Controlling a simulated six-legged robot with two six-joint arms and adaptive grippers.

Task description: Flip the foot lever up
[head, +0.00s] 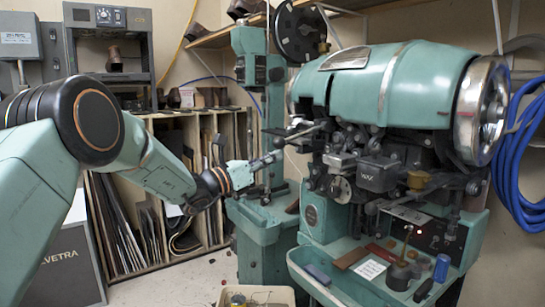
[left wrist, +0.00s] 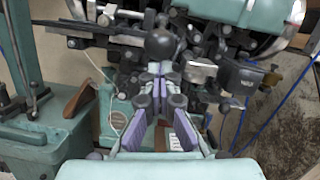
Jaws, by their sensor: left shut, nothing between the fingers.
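The teal sole stitcher (head: 385,85) stands at the right of the head view. A lever with a dark ball knob (head: 279,143) sticks out from its left side and slants up to the right; I take it as the foot lever. The knob looms large in the left wrist view (left wrist: 161,45), just beyond the fingertips. My left gripper (head: 272,159) is shut and empty, close below the knob; I cannot tell whether they touch. In the left wrist view its purple-padded fingers (left wrist: 160,80) come together. My right gripper is not in view.
Dark machine parts and a block marked WAX (head: 378,174) crowd the stitcher's front. A teal tray (head: 345,290) with tools sits below. A teal column (head: 250,75) stands behind my gripper, and a wooden rack (head: 150,262) stands behind my left arm.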

